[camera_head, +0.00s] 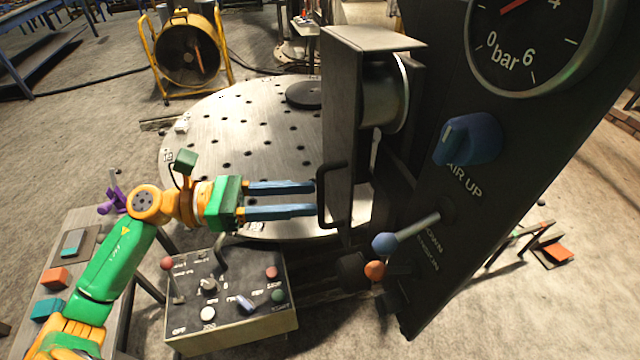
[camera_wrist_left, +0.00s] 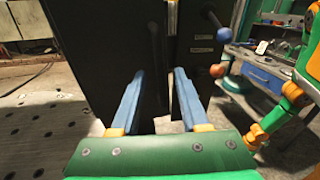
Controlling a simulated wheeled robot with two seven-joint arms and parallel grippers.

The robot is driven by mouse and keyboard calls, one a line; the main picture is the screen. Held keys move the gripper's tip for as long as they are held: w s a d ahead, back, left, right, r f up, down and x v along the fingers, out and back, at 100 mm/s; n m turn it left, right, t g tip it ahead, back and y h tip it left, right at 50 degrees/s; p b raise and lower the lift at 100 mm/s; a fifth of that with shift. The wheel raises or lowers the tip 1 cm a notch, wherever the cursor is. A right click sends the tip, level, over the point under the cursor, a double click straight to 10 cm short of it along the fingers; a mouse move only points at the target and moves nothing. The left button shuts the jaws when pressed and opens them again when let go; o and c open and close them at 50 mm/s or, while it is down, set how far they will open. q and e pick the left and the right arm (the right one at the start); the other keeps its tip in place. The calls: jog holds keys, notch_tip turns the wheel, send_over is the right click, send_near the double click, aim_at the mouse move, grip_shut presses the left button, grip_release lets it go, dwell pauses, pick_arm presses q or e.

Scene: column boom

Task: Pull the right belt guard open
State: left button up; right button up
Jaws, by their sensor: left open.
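The belt guard (camera_head: 342,110) is a dark upright panel beside a grey pulley (camera_head: 382,95), near the middle of the head view. In the left wrist view the handle (camera_wrist_left: 153,88) shows between the two open fingers, and the dark guard (camera_wrist_left: 90,55) fills the space behind. My right gripper is not seen.
The dark column panel carries a gauge (camera_head: 535,40), a blue knob (camera_head: 468,138) and a blue-tipped lever (camera_head: 386,243) right of the guard. A control box (camera_head: 230,335) stands below my left gripper. A round perforated table (camera_head: 215,135) lies behind and left.

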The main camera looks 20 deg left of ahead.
aim_at(320, 197)
pick_arm(q)
jog(key=p+x, duration=0.1)
jog(key=x, duration=0.2)
jog(key=shift+w+d, duration=0.1)
jog(key=shift+d, duration=0.25)
jog(key=shift+a, duration=0.1)
grip_shut()
dwell(0.9)
